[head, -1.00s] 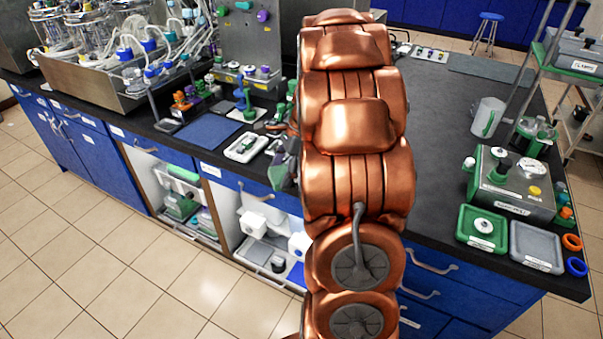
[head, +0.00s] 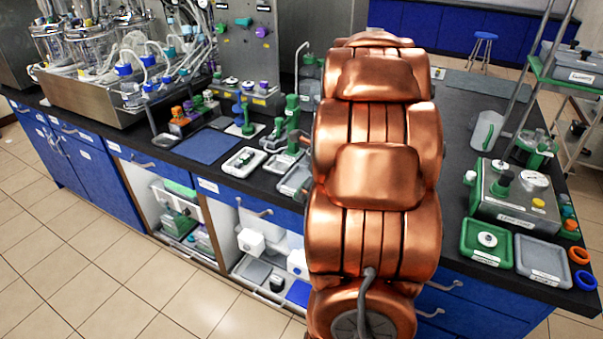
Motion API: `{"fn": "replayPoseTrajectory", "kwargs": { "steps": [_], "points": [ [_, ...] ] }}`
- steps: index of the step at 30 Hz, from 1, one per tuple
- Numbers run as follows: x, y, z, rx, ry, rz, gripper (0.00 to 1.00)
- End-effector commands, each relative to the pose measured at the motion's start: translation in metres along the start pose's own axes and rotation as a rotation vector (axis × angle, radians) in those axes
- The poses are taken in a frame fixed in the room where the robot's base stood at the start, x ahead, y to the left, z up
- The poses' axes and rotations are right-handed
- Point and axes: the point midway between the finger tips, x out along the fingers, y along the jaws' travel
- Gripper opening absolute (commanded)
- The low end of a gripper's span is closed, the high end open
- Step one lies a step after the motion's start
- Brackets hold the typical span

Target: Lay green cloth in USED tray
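My gripper is not in view; my copper-coloured arm fills the middle and hides the bench behind it. I cannot pick out the green cloth with certainty. A flat green piece (head: 180,187) lies high in the left open cabinet bay, but I cannot tell whether it is cloth. No label reading USED is legible. An empty-looking grey tray (head: 543,262) with a small label lies at the bench's right front edge. A green tray (head: 486,243) holding a round white piece is beside it. Another grey tray (head: 295,180) is partly hidden by my arm.
A metal box with knobs (head: 515,196) stands behind the right trays. Orange (head: 582,257) and blue (head: 585,280) rings lie beside them. A blue mat (head: 206,146) and bioreactor vessels (head: 92,48) are at left. The tiled floor in front is clear.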

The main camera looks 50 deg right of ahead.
Motion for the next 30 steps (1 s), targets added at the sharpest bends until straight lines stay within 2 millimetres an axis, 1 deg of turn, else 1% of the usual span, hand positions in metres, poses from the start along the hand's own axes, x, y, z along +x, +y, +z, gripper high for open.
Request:
{"fn": "replayPoseTrajectory", "kwargs": {
  "steps": [1, 21, 25, 30],
  "points": [
    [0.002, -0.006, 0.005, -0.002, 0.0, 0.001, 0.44],
    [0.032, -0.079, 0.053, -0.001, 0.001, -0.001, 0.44],
    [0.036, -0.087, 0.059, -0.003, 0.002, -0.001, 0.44],
    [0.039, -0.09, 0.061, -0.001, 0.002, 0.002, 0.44]
  ]
}}
